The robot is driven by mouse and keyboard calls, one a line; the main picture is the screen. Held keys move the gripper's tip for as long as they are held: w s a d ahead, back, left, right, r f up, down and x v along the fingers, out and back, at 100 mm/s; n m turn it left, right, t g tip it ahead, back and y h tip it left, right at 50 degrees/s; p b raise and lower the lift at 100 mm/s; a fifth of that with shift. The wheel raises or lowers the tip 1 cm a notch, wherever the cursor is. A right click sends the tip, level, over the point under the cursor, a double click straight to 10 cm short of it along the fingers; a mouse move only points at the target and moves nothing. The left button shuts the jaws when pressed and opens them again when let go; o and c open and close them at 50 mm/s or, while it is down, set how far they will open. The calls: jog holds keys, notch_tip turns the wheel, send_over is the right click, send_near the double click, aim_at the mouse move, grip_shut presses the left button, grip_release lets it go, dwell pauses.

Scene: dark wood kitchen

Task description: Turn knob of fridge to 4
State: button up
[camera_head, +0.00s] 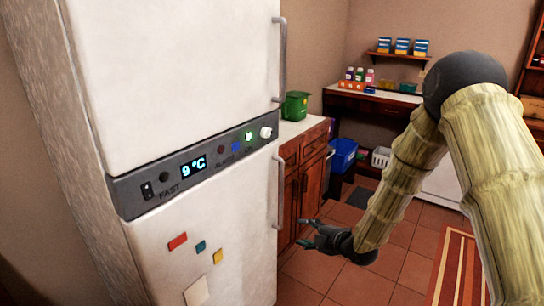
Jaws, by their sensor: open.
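The white fridge (170,70) stands at the left, with a dark control panel (222,160) across its front between the upper and lower doors. The fridge knob (265,132) is a small white round dial at the panel's right end. Its number marks are too small to read. The panel's display (193,168) shows 9°C in blue. My gripper (306,233) is open and empty, below and to the right of the knob, apart from the fridge in the picture. Its fingers point left toward the lower door's handle.
Long handles stick out at the right edge of the upper door (281,58) and lower door (279,192). A wooden cabinet (310,170) with a green bin (295,106) on top stands beyond the fridge. A striped rug (457,270) lies at the right. Tiled floor (350,280) is clear below my gripper.

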jog(key=w+a+r+n+y, duration=0.1)
jog(key=w+r+n+y, duration=0.1)
jog(key=w+r+n, duration=0.35)
jog(key=w+a+r+n+y, duration=0.1)
jog(key=w+r+n, duration=0.1)
jog(key=r, duration=0.7)
jog(key=n+y, duration=0.3)
jog(key=n, duration=0.5)
send_near(267, 133)
jog(key=p+x, duration=0.2)
jog(key=x, duration=0.6)
jog(key=shift+w, duration=0.6)
jog(key=c, duration=0.9)
